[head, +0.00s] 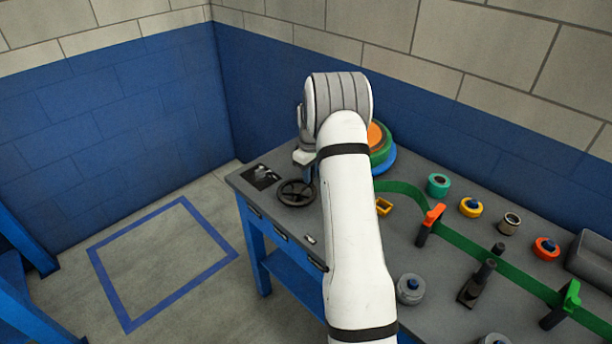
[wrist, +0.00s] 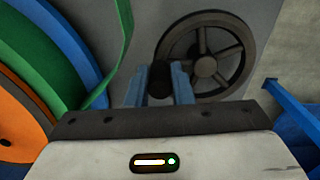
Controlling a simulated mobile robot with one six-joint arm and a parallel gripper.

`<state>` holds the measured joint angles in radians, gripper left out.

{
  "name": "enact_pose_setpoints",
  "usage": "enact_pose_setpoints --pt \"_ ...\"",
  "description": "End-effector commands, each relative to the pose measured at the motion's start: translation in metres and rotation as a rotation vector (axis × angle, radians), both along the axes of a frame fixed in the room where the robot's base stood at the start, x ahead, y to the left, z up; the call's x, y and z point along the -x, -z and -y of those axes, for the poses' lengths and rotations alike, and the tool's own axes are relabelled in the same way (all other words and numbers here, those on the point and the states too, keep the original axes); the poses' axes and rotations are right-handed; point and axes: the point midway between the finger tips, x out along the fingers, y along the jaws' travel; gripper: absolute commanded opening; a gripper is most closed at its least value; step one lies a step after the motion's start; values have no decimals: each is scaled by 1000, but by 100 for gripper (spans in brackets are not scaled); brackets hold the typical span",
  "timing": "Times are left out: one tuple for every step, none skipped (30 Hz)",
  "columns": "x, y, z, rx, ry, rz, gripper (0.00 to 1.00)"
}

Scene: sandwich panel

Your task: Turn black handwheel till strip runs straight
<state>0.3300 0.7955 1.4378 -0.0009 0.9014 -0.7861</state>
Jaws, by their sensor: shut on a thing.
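The black handwheel (head: 296,193) lies at the table's left end; in the wrist view its spoked rim and hub (wrist: 205,67) show behind my fingers. My gripper (wrist: 160,80) has its two blue fingers shut on the wheel's black crank knob (wrist: 160,74), at the rim's left side in that view. In the head view my gripper is mostly hidden by my arm. The green strip (head: 480,251) runs from the coloured rolls past an orange clip (head: 433,214) to a green clip (head: 571,295). It bows near the rolls; part is hidden by my arm. It also shows in the wrist view (wrist: 124,35).
Orange, green and blue rolls (head: 380,160) stand close beside my wrist. A dark picture card (head: 261,177) lies left of the wheel. Several small spools, a black post (head: 470,292) and a grey block (head: 592,258) stand on the right. The floor left of the table is clear.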

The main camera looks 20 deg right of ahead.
Motion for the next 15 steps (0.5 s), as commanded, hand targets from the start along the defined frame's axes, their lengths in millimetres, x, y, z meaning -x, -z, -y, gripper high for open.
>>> enact_pose_setpoints --pt "4 5 -2 -6 20 -12 0" --pt "5 5 -1 -5 34 -12 0" --pt "7 6 -1 -5 58 -12 0" --pt "8 6 0 -5 77 -13 0" --pt "9 6 0 -5 98 -13 0" --pt "11 6 1 -5 128 -14 0" --pt "13 6 1 -5 153 -14 0" --pt "14 7 1 -4 178 -15 0" --pt "16 7 2 -5 214 -15 0" --pt "18 7 2 -4 241 -14 0" --pt "19 7 2 -4 269 -14 0" --pt "22 7 2 -4 307 -15 0" --pt "23 7 2 -3 336 -16 0" --pt "25 7 2 -4 365 -16 0" --pt "27 7 2 -3 403 -16 0"
